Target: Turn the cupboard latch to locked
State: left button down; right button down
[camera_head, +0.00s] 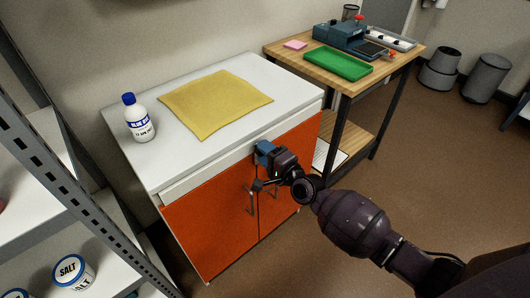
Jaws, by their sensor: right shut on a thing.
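The cupboard (208,229) is a white-topped cabinet with two orange doors, both closed. My right gripper (259,168) is at the upper part of the doors, near the seam between them, just below the white top edge. It is shut on the latch, which is mostly hidden behind the gripper, so I cannot tell which way the latch is turned. The door handles show just below the gripper. My left gripper is not in view.
A yellow cloth (214,103) and a white bottle with a blue cap (139,120) are on the cupboard top. A metal shelf with salt tins (73,272) stands at left. A wooden table (300,62) with a green tray (338,64) stands behind right. Floor in front is clear.

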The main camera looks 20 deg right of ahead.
jog(key=c, duration=0.7)
grip_release()
jog(key=shift+o, duration=0.2)
jog(key=v, duration=1)
jog(key=shift+s+p, duration=0.4)
jog(key=shift+p, duration=0.05)
jog(key=shift+d, duration=0.1)
